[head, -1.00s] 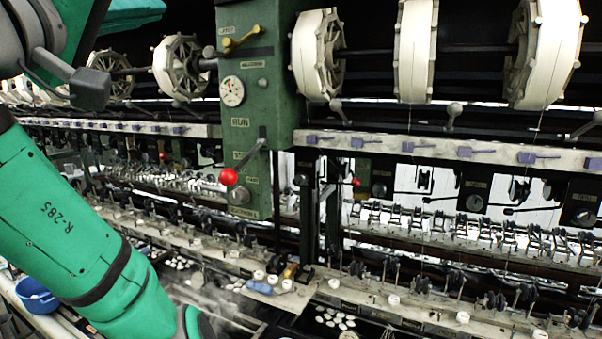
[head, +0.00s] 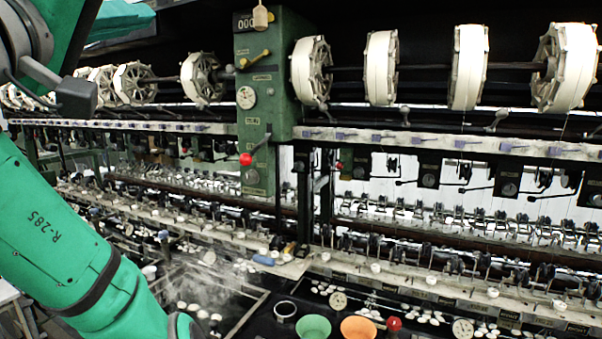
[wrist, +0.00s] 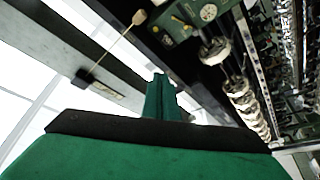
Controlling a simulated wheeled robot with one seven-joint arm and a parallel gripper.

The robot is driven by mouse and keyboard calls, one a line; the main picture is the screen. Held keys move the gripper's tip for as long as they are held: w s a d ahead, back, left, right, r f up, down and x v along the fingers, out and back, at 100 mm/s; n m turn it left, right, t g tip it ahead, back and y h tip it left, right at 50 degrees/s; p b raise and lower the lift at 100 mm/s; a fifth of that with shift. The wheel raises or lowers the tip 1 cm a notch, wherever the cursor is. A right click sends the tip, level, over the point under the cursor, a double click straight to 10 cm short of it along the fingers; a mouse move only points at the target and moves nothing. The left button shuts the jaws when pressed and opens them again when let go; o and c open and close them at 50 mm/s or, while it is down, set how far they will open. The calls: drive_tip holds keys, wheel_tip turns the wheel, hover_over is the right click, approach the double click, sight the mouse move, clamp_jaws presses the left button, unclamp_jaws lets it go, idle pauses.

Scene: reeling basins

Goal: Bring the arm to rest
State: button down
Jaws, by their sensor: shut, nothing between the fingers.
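My arm, in a green sleeve marked R-285 (head: 45,235), comes in from the left edge of the head view. It slants down to the right and leaves at the bottom edge, left of the middle.
The reeling machine spans the head view, with white reels (head: 468,68) and a green control post with a red-knobbed lever (head: 246,159). Dark basins with white cocoons lie below. A green bowl (head: 313,328), an orange bowl (head: 359,328) and a red knob (head: 394,325) are at the bottom edge.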

drive_tip(key=w+a+f+n+y, duration=0.1)
drive_tip(key=w+f, duration=0.4)
drive_tip(key=f, duration=0.4)
drive_tip(key=w+a+f+n+g+y, duration=0.1)
drive_tip(key=w+f+y, duration=0.1)
drive_tip(key=w+f, duration=0.6)
drive_tip(key=w+a+f+y, duration=0.1)
drive_tip(key=w+f, duration=0.2)
drive_tip(key=f, duration=0.8)
drive_tip(key=s+d+f+g+y, duration=0.1)
drive_tip(key=d+f, duration=0.2)
drive_tip(key=f, duration=1.3)
drive_tip(key=d+f+g+y, duration=0.1)
drive_tip(key=d+f, duration=0.2)
drive_tip(key=f, duration=1.3)
drive_tip(key=s+d+f+m+g, duration=0.15)
drive_tip(key=s+d+f, duration=0.35)
drive_tip(key=s+f, duration=0.55)
drive_tip(key=s+d+f+m, duration=0.2)
drive_tip(key=s+d+f, duration=0.3)
drive_tip(key=s+f, duration=0.55)
drive_tip(key=s+d+f+m+h, duration=0.1)
drive_tip(key=s+d, duration=0.3)
drive_tip(key=s, duration=0.9)
drive_tip(key=s+d+f+m+g+h, duration=0.1)
drive_tip(key=s+d+m, duration=0.3)
drive_tip(key=s, duration=0.9)
drive_tip(key=shift+s+f+h, duration=0.15)
drive_tip(key=shift+f+h, duration=0.15)
drive_tip(key=shift+f, duration=0.4)
